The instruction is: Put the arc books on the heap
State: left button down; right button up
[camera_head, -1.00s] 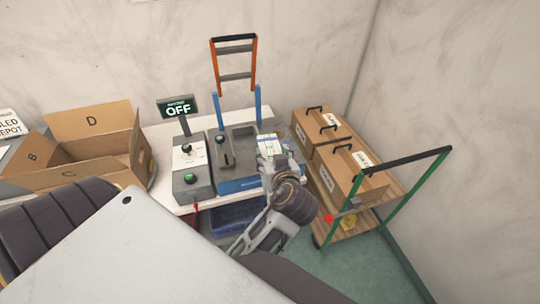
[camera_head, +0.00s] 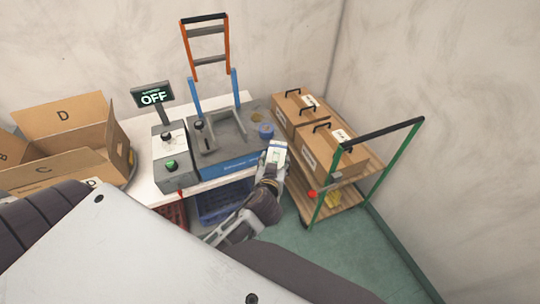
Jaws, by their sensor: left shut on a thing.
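My left gripper (camera_head: 272,168) is shut on a small white booklet with a green patch (camera_head: 277,153), likely one of the arc books. It holds the booklet just off the front right corner of the grey and blue machine (camera_head: 230,150), above the gap beside the cart. The gripper's fingers are small and partly hidden by the booklet. I cannot make out a heap of books. My right gripper is not in view.
A sign reading OFF (camera_head: 152,96) stands behind a control box (camera_head: 172,165) on the white table (camera_head: 140,190). An open cardboard box (camera_head: 62,115) is at left. A green-railed cart (camera_head: 345,200) carries closed brown boxes (camera_head: 325,150) at right. Green floor (camera_head: 320,250) shows in front.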

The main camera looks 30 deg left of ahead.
pick_arm(q)
jog(key=f+m+h, duration=0.1)
jog(key=f, duration=0.2)
jog(key=f+m+h, duration=0.1)
jog(key=f, duration=0.1)
jog(key=f+m+h+b, duration=0.1)
jog(key=f, duration=0.2)
jog(key=shift+s+d+f+t+h, duration=0.15)
jog(key=shift+d+f+t+h, duration=0.15)
jog(key=shift+d+h, duration=0.1)
jog(key=shift+s+f, duration=0.1)
jog(key=shift+f, duration=0.45)
jog(key=shift+s, duration=0.1)
